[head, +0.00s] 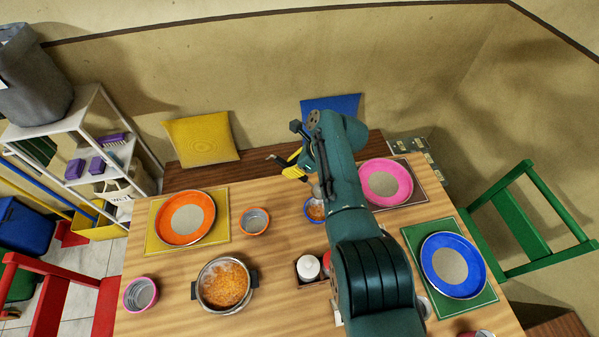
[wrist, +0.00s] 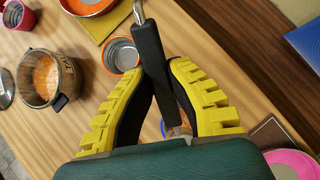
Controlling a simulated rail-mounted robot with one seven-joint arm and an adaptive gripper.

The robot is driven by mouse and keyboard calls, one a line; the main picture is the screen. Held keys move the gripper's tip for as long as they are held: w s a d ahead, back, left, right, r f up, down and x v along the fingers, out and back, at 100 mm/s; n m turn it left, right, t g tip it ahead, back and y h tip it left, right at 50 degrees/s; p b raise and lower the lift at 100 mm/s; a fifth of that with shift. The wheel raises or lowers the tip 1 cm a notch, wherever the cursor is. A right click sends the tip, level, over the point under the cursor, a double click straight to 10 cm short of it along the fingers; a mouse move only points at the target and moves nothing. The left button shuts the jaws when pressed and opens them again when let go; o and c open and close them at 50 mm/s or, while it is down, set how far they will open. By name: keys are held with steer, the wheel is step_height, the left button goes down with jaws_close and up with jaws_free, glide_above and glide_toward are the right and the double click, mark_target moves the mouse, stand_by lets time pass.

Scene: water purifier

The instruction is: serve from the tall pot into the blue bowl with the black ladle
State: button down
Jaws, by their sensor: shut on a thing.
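The tall pot (head: 207,297) stands at the front left of the table with orange food in it; it also shows at the left of the wrist view (wrist: 52,94). The blue bowl (head: 307,216) stands near the back edge, partly hidden by my arm, with some orange food showing at it. My gripper (head: 294,170) is above and left of the blue bowl. Its yellow fingers are shut on the black ladle (wrist: 149,58), gripping the handle. The ladle's scoop is mostly hidden by the gripper and arm, so I cannot tell what is in it.
A grey bowl with an orange rim (head: 254,221) stands between the orange plate (head: 186,217) and the blue bowl. A pink plate (head: 386,182) lies right of my arm. A dark caddy with a white-topped jar (head: 308,267) stands nearer the front. A pink-rimmed cup (head: 140,294) is left of the pot.

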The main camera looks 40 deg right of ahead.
steer(key=shift+w+a+f+g+h+b, duration=0.2)
steer(key=shift+w+g+h+b, duration=0.25)
steer(key=shift+b, duration=1.6)
steer(key=shift+w+a+r+b, duration=0.1)
steer(key=shift+w+a+b, duration=0.1)
steer(key=shift+b, duration=0.6)
steer(key=shift+a+r+g+b, duration=0.1)
steer(key=shift+r+g+b, duration=0.25)
steer(key=shift+b, duration=0.5)
steer(key=shift+w, duration=0.1)
